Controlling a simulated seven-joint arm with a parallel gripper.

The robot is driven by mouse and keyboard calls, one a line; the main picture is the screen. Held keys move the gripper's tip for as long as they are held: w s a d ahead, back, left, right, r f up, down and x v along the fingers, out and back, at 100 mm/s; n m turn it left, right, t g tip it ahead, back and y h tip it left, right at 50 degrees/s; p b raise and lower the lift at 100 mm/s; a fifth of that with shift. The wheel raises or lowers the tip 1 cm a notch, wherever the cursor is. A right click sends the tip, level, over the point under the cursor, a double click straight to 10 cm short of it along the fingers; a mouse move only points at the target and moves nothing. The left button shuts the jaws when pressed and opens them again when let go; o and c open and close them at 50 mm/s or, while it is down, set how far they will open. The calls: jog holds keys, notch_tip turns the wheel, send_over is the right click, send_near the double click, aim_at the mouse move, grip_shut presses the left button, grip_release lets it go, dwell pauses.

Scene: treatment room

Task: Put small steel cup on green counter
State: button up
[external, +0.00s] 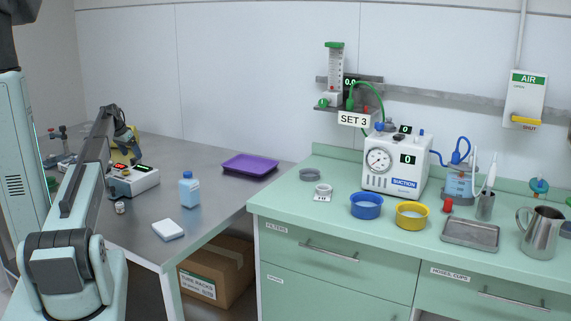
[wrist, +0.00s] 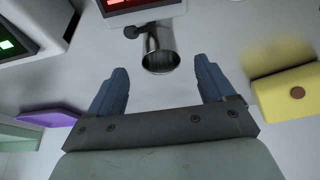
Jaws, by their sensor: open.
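The small steel cup (wrist: 161,50) shows in the wrist view, shiny, with its round mouth towards the camera. It is just beyond the gap of my gripper (wrist: 162,68), roughly centred between the blue fingertips. The fingers are open and apart from the cup. In the external view my gripper (external: 132,154) is over the far left part of the steel table (external: 215,222), behind a box with lit displays (external: 134,184). I cannot make out the cup there. The green counter (external: 330,205) stands to the right of the table.
The table also holds a purple tray (external: 250,164), a blue bottle (external: 189,190) and a white pad (external: 168,230). A yellow block (wrist: 288,91) is right of my fingers. The counter holds blue (external: 366,206) and yellow (external: 411,216) bowls, a suction unit (external: 393,165), and a jug (external: 541,233). Its front left is clear.

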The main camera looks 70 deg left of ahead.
jog(key=shift+x, duration=2.7)
jog(key=shift+c, duration=0.2)
jog(key=shift+r, duration=0.1)
jog(key=c, duration=1.1)
notch_tip(320, 180, up, 10)
jog(key=shift+w, duration=0.15)
